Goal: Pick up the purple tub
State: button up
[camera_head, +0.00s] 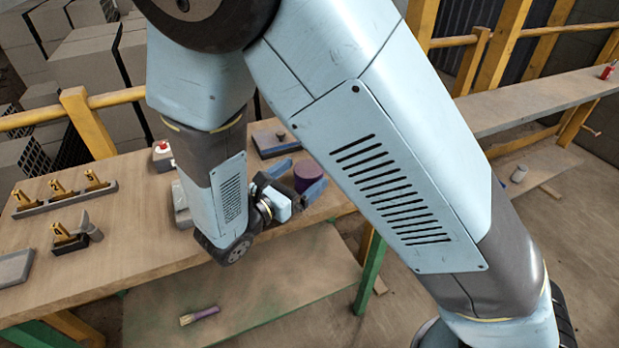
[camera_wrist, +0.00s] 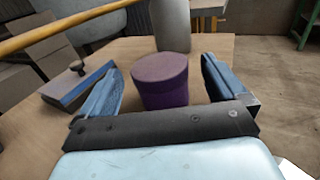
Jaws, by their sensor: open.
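The purple tub (camera_wrist: 161,82) stands upright on the wooden table, in the middle of the wrist view. It has a round, flat, duller purple top. In the head view the tub (camera_head: 308,174) shows only partly, between the blue fingers and beside my large arm link. My gripper (camera_wrist: 160,88) is open, with one blue finger to the left of the tub and one to the right. There is a visible gap between each finger and the tub. In the head view my gripper (camera_head: 302,181) is low over the table's right end. The tub's base is partly hidden behind the gripper's dark bar.
A flat grey-blue box with a knob (camera_wrist: 78,85) lies left of the left finger. A grey cylinder (camera_wrist: 172,24) rises behind the tub. A yellow rail (camera_wrist: 62,27) runs behind the table. Yellow clamps on racks (camera_head: 62,190) stand at the table's left. A brush (camera_head: 199,315) lies on the lower shelf.

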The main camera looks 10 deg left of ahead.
aim_at(314, 164)
jog(key=shift+x, duration=2.55)
jog(key=shift+a, duration=0.1)
jog(key=c, duration=1.2)
